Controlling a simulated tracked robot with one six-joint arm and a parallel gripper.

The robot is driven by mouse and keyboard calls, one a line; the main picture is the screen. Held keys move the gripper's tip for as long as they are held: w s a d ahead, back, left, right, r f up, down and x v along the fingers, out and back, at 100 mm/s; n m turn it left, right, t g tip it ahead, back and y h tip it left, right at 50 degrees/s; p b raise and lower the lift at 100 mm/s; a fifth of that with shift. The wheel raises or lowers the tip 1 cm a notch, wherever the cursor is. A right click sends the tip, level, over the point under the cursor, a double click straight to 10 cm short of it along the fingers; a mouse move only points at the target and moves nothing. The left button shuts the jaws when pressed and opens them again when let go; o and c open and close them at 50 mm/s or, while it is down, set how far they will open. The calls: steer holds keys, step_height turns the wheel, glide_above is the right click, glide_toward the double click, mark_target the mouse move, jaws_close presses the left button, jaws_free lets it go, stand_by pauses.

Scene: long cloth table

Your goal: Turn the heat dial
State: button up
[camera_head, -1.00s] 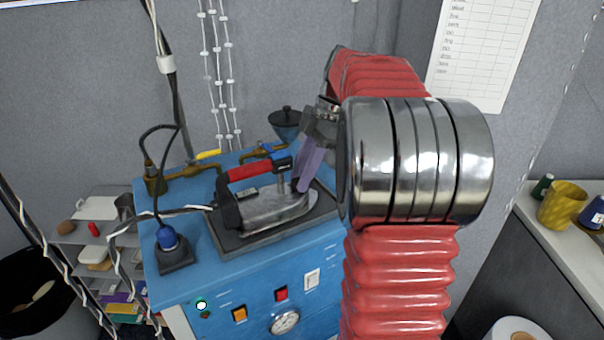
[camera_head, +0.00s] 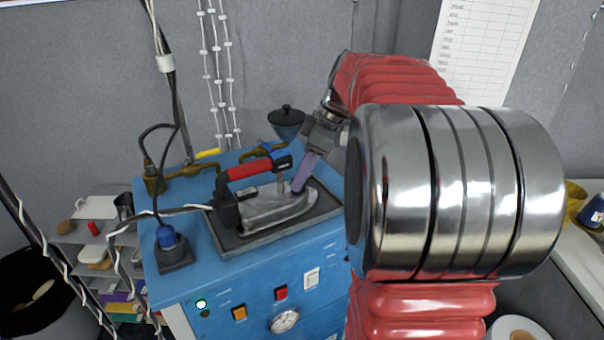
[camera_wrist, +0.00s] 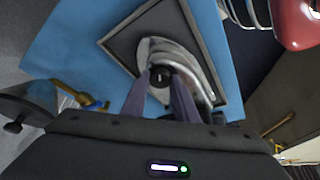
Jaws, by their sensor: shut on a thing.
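A steam iron (camera_head: 272,203) with a red handle rests on a dark pad (camera_head: 233,241) on top of a blue boiler unit (camera_head: 190,275). The heat dial (camera_wrist: 160,77), a small round black knob, shows on the iron in the wrist view. My gripper (camera_wrist: 160,80) reaches down to it, with the purple fingers on either side, shut on the dial. In the head view my gripper (camera_head: 300,186) comes from the upper right to the front part of the iron, and the dial is hidden there behind the fingers.
A dark funnel (camera_head: 287,122) and brass fittings stand at the unit's back edge. A shelf (camera_head: 90,250) is at left, a counter (camera_head: 575,235) at right.

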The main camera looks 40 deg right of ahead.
steer(key=shift+m+t+h, duration=0.4)
steer(key=shift+m, duration=0.9)
steer(key=shift+a, duration=0.1)
steer(key=o, duration=1.1)
steer(key=shift+c, duration=0.2)
steer(key=shift+s+r, duration=0.1)
steer(key=shift+r, duration=0.05)
steer(key=v, duration=1.3)
steer(key=shift+r, duration=0.2)
steer(key=shift+s, duration=0.1)
